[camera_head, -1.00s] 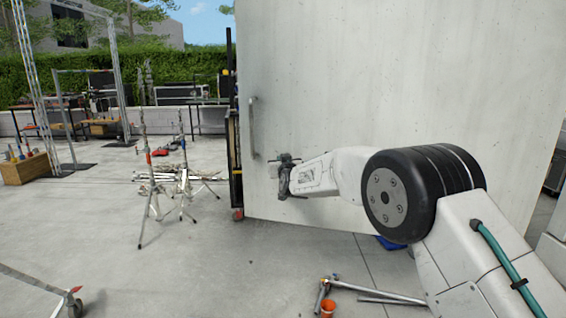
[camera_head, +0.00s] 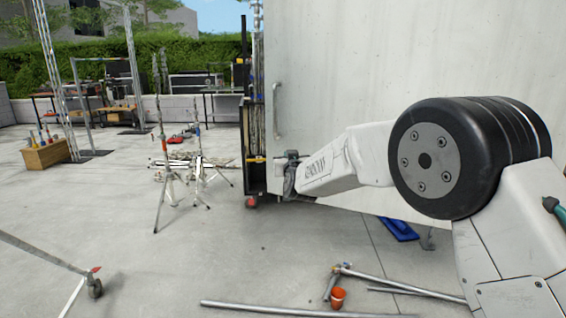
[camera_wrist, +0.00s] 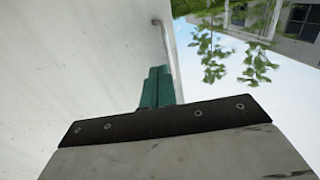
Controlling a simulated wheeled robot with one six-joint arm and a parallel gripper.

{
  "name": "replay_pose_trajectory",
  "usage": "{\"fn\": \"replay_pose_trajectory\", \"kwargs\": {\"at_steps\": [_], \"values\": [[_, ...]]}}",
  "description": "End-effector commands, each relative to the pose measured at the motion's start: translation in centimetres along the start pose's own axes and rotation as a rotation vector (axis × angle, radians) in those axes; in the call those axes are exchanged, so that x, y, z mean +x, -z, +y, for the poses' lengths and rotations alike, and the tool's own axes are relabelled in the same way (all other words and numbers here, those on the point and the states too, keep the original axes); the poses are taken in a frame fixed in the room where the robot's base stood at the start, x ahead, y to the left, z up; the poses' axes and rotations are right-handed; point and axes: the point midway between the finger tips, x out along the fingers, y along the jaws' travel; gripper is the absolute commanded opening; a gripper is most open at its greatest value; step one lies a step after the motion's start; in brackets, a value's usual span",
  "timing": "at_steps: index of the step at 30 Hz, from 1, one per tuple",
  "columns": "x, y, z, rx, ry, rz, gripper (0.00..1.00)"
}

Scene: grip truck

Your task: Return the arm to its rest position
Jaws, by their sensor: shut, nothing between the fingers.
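My arm reaches in from the right in the head view, with its big black joint in front and the forearm pointing left. My gripper (camera_head: 290,172) is at the forearm's end, in front of the lower left part of a large pale grey panel (camera_head: 400,60). In the wrist view my gripper (camera_wrist: 157,88) shows as green fingers held together with nothing between them. A metal handle (camera_head: 278,110) on the panel stands above my gripper. The handle also shows in the wrist view (camera_wrist: 166,42), beyond the fingertips. I see no contact between gripper and handle.
Silver stands (camera_head: 160,165) are at left, with a wooden crate (camera_head: 46,155) farther left. A wheeled stand leg (camera_head: 45,252) is at lower left. A blue item (camera_head: 398,229) lies under the arm.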

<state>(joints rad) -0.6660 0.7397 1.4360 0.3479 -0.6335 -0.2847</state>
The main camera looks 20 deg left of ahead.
Motion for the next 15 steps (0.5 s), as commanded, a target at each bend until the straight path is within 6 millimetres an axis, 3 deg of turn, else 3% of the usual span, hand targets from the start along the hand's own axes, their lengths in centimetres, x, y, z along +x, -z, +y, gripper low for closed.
{"fn": "replay_pose_trajectory", "kwargs": {"at_steps": [6,15], "values": [[-3.1,0.0,-1.9,0.000,0.002,-0.001,0.00],[-4.0,-0.6,-2.5,0.013,0.009,-0.030,0.00]]}}
